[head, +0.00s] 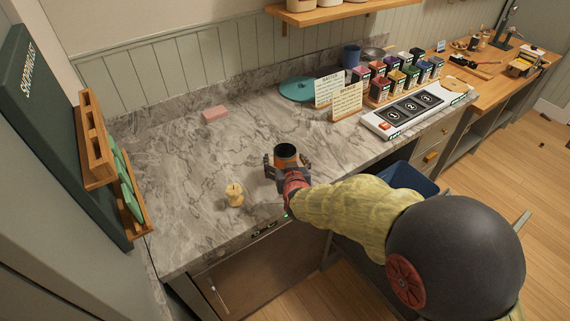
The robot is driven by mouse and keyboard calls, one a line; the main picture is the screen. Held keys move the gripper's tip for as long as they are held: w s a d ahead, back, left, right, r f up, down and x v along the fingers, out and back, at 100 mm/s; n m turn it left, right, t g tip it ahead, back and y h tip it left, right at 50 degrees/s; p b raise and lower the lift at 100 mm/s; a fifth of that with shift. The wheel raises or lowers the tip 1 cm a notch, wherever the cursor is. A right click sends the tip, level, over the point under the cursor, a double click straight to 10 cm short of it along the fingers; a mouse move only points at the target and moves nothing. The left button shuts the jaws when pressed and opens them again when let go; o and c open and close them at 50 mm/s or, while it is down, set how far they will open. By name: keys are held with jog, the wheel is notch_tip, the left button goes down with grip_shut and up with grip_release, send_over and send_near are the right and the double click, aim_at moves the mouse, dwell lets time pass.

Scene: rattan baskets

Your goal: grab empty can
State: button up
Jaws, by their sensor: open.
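A can-like cylinder (285,151) with a dark top and an orange band stands on the marble counter in the head view. My gripper (287,161) is at it, with one finger on its left side and one on its right. The gripper is open around it. I cannot tell whether the fingers touch it. Its lower part is hidden by my gripper, and I cannot see into it well enough to tell whether it is empty.
A small yellowish apple-core-like object (234,194) lies left of my gripper. A pink block (215,114) lies farther back. A teal plate (299,89), cards (347,102), coloured boxes (380,88) and a white numbered panel (417,108) stand at right. The counter's left middle is clear.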

jog(key=shift+c, duration=0.4)
jog(key=c, duration=1.1)
jog(key=shift+c, duration=0.4)
jog(key=shift+r, duration=0.15)
